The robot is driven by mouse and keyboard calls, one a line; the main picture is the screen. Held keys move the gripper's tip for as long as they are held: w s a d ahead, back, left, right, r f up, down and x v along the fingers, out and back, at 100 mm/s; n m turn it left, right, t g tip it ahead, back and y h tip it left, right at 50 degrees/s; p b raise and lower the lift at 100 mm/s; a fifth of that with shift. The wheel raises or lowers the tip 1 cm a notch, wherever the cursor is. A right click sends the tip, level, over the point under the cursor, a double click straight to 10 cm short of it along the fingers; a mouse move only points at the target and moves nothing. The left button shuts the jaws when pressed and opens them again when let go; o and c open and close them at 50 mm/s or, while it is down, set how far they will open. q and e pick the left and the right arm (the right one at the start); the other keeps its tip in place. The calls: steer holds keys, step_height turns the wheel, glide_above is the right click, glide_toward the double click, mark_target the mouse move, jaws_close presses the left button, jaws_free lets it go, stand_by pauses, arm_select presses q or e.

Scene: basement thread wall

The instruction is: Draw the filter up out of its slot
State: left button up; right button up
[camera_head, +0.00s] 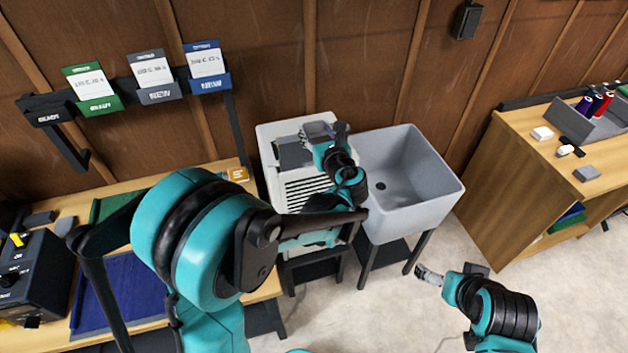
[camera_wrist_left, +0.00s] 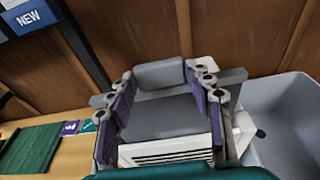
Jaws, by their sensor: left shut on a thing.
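A white appliance with a slatted front (camera_head: 300,192) stands on a low dark stand against the wall, left of the sink. The grey filter (camera_head: 293,153) shows at its top, partly hidden by my left gripper (camera_head: 322,130). In the left wrist view the grey filter (camera_wrist_left: 165,118) lies between the purple-padded fingers of my left gripper (camera_wrist_left: 163,92), which is shut on it. The slats show just below. How far the filter stands out of its slot cannot be told. My right gripper (camera_head: 430,275) is low at the right over the floor, away from the appliance; its jaw opening is unclear.
A grey sink (camera_head: 415,205) stands close to the right of the appliance. A workbench with a green mat and a blue mat (camera_head: 120,298) is at the left. Wall pockets with cards (camera_head: 158,94) hang above it. A wooden bench (camera_head: 520,165) stands at the right.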

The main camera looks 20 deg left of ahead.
arm_select(q)
step_height(320, 180, up, 15)
steer(key=p, duration=1.1)
steer(key=shift+d, duration=0.1)
